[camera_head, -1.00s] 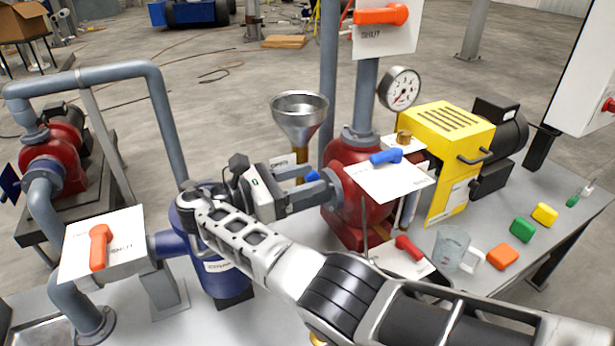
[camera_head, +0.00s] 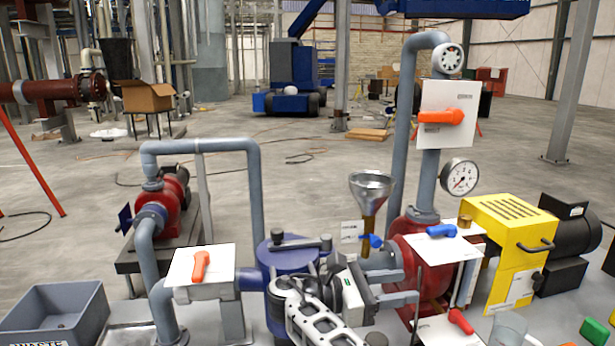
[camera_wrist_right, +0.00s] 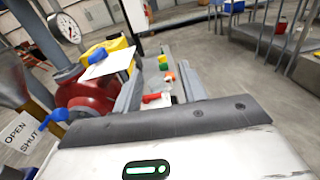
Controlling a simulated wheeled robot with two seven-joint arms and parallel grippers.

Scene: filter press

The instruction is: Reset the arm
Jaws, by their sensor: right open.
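My right arm comes up from the bottom edge in the head view. Its gripper (camera_head: 405,283) is open, with its two fingers apart and pointing right, in front of the red pump (camera_head: 425,262). I see nothing between the fingers. The blue filter vessel (camera_head: 285,258) stands just behind and left of the gripper's wrist. In the right wrist view the red pump (camera_wrist_right: 88,93) shows beyond the gripper body, with a blue-handled valve card (camera_wrist_right: 108,62) above it. My left gripper is in no view.
Orange valve handles sit on the left card (camera_head: 200,268) and the upper card (camera_head: 440,117). A steel funnel (camera_head: 372,186), pressure gauge (camera_head: 459,177) and yellow motor unit (camera_head: 508,235) stand close by. A grey waste bin (camera_head: 55,315) is at lower left. Open floor lies behind.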

